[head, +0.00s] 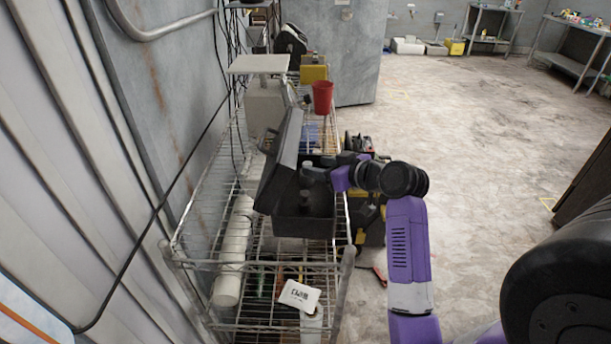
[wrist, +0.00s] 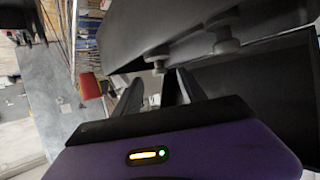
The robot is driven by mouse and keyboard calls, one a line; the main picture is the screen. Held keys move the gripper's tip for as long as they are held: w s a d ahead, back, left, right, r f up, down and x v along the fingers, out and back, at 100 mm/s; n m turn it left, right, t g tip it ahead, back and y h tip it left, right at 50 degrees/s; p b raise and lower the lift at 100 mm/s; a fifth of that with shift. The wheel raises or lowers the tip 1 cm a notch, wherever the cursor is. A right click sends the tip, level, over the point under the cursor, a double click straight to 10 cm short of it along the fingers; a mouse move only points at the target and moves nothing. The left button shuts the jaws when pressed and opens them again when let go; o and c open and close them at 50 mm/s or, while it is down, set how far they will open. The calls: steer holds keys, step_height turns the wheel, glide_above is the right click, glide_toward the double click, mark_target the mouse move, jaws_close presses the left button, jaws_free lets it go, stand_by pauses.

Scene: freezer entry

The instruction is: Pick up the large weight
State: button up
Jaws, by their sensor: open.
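An open black case (head: 287,222) sits on the wire shelf, its lid tilted up on the left. Two grey knobbed weights show inside it in the wrist view: one looks larger, at the upper right (wrist: 228,44), and one looks smaller, nearer the centre (wrist: 160,66). In the head view grey weight shapes (head: 306,196) show by the case, partly hidden by my gripper. My gripper (head: 311,173) reaches in from the right over the case. In the wrist view its two fingers (wrist: 157,84) are apart with nothing clearly held, pointing toward the smaller-looking weight.
The wire shelf (head: 262,265) holds white cylinders (head: 230,262), a labelled white packet (head: 299,295) and a scale (head: 260,66) behind the case. A red cup (head: 322,97) stands beyond. A corrugated wall is close on the left. Open floor (head: 470,140) lies to the right.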

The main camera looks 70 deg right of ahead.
mark_target(309, 164)
steer(key=p+x, duration=0.1)
steer(key=x, duration=0.4)
steer(key=shift+w, duration=0.1)
jaws_close()
stand_by(1.3)
